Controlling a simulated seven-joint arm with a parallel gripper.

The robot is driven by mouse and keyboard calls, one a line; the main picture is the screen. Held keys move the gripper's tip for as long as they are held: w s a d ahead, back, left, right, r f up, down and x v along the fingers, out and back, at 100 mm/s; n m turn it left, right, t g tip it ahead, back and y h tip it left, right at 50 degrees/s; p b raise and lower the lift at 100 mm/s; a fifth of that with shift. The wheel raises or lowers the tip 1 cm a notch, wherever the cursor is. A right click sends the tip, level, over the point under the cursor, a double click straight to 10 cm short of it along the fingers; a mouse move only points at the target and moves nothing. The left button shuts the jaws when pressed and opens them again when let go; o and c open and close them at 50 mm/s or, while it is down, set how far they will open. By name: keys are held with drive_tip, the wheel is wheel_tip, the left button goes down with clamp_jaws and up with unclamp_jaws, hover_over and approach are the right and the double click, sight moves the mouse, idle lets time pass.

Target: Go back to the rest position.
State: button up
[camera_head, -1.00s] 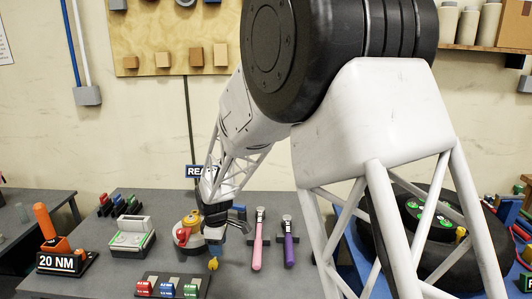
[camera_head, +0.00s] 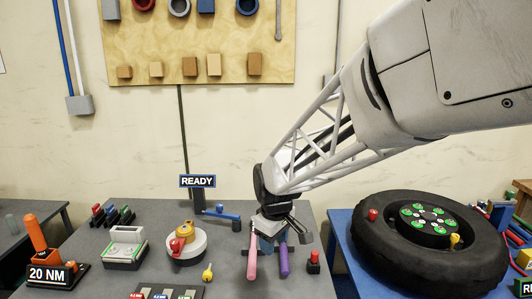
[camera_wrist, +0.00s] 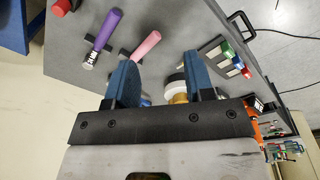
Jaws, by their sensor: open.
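My gripper (camera_head: 276,226) hangs above the grey workbench in the head view, over the upper ends of the pink-handled tool (camera_head: 252,256) and the purple-handled tool (camera_head: 284,260). In the wrist view my gripper (camera_wrist: 163,84) shows two blue fingers spread well apart with nothing held between them. The pink handle (camera_wrist: 146,45) and the purple handle (camera_wrist: 107,29) lie beyond the fingers, apart from them. The heads of both tools are partly hidden by my gripper in the head view.
A round white device with a yellow top (camera_head: 186,244) stands left of my gripper, by a READY sign (camera_head: 198,181). A black tyre (camera_head: 375,255) lies on a blue table at right. An orange-handled tool (camera_head: 36,232) stands far left. The air above the bench's left half is clear.

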drive_tip(key=s+d+r+m, duration=0.1)
drive_tip(key=s+d+m, duration=0.2)
drive_tip(key=s+d, duration=0.2)
drive_tip(key=s+d+r+m+t, duration=0.1)
drive_tip(key=s+d+m, duration=0.3)
drive_tip(key=s, duration=0.8)
drive_tip(key=s+d+r+m, duration=0.3)
drive_tip(key=s+d, duration=0.4)
drive_tip(key=s, duration=0.1)
drive_tip(key=shift+s+d, duration=0.25)
drive_tip(key=shift+s, duration=0.15)
